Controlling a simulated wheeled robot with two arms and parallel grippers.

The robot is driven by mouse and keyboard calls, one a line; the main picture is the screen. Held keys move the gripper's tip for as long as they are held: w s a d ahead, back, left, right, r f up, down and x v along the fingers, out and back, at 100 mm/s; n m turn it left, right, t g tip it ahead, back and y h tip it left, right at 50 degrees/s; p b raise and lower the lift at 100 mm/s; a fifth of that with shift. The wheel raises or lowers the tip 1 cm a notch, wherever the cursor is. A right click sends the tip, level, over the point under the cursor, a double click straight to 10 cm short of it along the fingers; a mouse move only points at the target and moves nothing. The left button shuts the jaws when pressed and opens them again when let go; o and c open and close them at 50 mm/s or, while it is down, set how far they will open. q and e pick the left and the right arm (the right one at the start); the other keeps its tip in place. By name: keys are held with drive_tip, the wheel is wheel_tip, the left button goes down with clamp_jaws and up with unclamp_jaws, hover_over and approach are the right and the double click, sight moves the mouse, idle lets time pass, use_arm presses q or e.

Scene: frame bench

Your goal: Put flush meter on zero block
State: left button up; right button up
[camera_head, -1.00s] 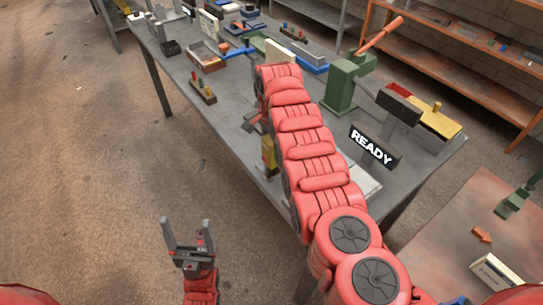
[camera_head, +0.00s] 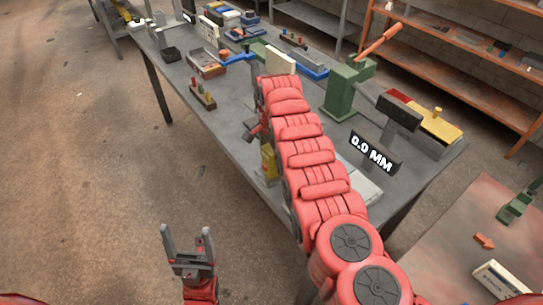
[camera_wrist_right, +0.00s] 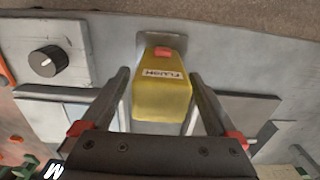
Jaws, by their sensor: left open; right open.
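The yellow flush meter (camera_wrist_right: 162,92), with a red button and a "FLUSH" label, stands between the fingers of my right gripper (camera_wrist_right: 160,76) in the right wrist view. The fingers are open, one on each side of it. A grey block (camera_wrist_right: 150,42) shows at the meter's far end, probably the zero block; their contact is largely hidden. In the head view the meter (camera_head: 268,162) is at the bench's near edge, partly behind my right arm. My left gripper (camera_head: 187,236) is open and empty, over the floor in front of the bench.
A display (camera_head: 375,153) on the bench reads "0.0 MM". A green press (camera_head: 342,90) with an orange handle stands behind my right arm. Trays and small parts crowd the far bench. A round black knob (camera_wrist_right: 46,61) is left of the meter in the wrist view.

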drive_tip(key=shift+r, duration=0.25)
wheel_tip(320, 180, up, 8)
drive_tip(key=shift+r+b, duration=0.1)
drive_tip(key=shift+b, duration=1.1)
wheel_tip(320, 180, up, 3)
drive_tip(key=shift+f+p, duration=0.1)
drive_tip(key=shift+p, duration=0.95)
drive_tip(key=shift+r+p, duration=0.3)
drive_tip(key=shift+r, duration=0.15)
drive_tip(key=shift+f, duration=0.1)
